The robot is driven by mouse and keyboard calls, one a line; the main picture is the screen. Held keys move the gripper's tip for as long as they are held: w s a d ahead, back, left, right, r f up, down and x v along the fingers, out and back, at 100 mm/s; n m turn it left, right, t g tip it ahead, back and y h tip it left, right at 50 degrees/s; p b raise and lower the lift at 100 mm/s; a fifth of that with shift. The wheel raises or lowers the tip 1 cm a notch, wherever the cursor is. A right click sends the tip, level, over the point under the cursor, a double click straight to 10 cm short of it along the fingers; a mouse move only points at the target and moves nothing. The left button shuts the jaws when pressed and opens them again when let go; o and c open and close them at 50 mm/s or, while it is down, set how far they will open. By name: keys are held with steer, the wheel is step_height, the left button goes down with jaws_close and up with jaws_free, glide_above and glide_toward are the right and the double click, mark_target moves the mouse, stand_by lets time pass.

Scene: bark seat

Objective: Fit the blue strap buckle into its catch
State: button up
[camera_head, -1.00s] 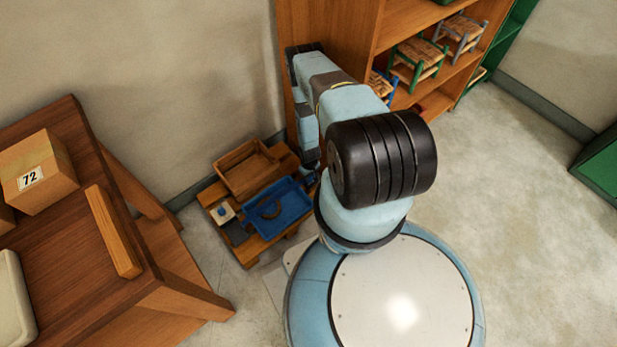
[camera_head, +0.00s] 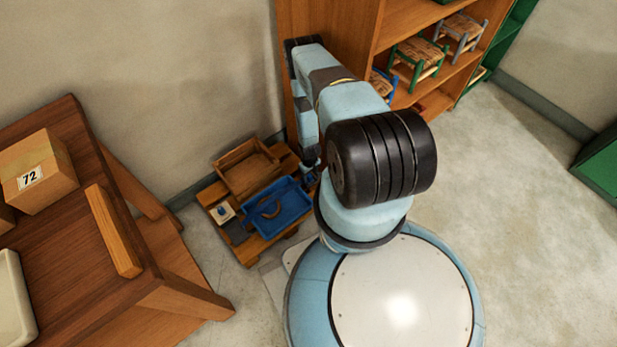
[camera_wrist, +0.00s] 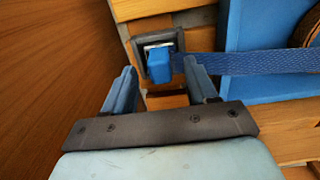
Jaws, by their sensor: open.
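In the wrist view the blue buckle (camera_wrist: 160,66) sits at the end of a woven blue strap (camera_wrist: 265,63) that runs off to the right. It lies over the opening of the dark grey square catch (camera_wrist: 141,50), with a silvery edge showing behind it. I cannot tell how deep it sits. My gripper (camera_wrist: 164,75) is open, one finger on each side and just short of the buckle, with a gap visible on both sides. In the head view my gripper (camera_head: 309,172) is small, beside the low wooden bench (camera_head: 248,252); the buckle cannot be made out there.
A blue tray (camera_head: 292,205) with a dark curved item and a wooden tray (camera_head: 228,160) sit on the bench. A shelf unit (camera_head: 340,25) with small stools stands close behind my arm. A wooden table (camera_head: 60,250) is at left.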

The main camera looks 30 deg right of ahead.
mark_target(309, 176)
step_height(309, 176, up, 10)
stand_by(0.5)
steer(key=shift+r, duration=0.15)
